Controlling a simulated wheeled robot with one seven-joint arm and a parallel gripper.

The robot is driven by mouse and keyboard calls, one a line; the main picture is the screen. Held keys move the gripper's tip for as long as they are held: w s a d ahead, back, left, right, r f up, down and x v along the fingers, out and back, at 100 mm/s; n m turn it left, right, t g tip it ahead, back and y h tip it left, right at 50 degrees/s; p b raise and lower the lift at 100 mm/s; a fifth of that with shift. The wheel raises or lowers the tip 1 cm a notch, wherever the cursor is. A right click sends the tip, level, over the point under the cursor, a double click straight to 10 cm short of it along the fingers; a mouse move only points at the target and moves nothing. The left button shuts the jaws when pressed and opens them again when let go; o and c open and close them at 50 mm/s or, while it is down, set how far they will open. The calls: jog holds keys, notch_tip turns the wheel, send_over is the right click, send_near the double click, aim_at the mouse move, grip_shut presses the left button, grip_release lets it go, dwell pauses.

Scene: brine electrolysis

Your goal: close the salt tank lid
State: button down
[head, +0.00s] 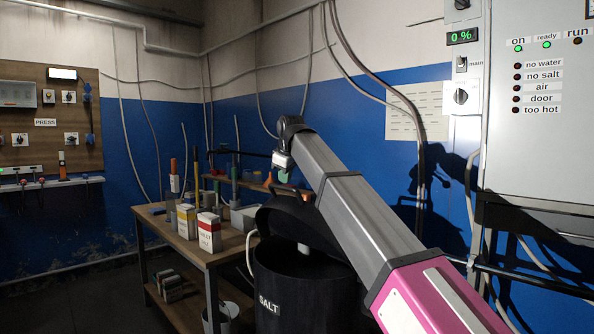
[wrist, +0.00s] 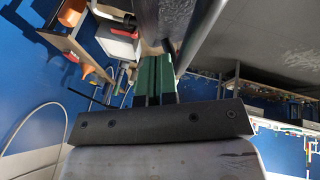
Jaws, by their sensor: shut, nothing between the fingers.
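The black salt tank (head: 312,300), marked SALT, stands at the bottom middle of the head view. Its black lid (head: 297,214) is raised and tilted up at the far rim, so the tank is open. A small pale piece (head: 303,248) shows at the opening. My gripper (head: 283,176) hangs from the arm's far end, above and slightly left of the raised lid in the picture. Its green fingers (wrist: 155,78) are together and empty in the wrist view. I cannot tell whether they touch the lid. My arm hides the tank's right side.
A wooden table (head: 150,222) with boxes (head: 209,232) and bottles stands left of the tank. A bucket (head: 222,318) is below it. A grey cabinet (head: 540,110) with pipes under it is on the right. Open floor shows at the lower left.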

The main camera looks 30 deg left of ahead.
jog(key=s+a+f+n+t+h, duration=0.1)
jog(key=s+a+f+t, duration=0.3)
jog(key=s+f, duration=0.65)
jog(key=s+f+t, duration=0.2)
jog(key=f+t, duration=0.1)
jog(key=f, duration=0.5)
jog(key=s+f+n+t, duration=0.1)
jog(key=s+f+t, duration=0.2)
jog(key=f, duration=0.5)
jog(key=shift+a+h, duration=0.2)
jog(key=shift+h, duration=0.2)
jog(key=shift+f, duration=0.1)
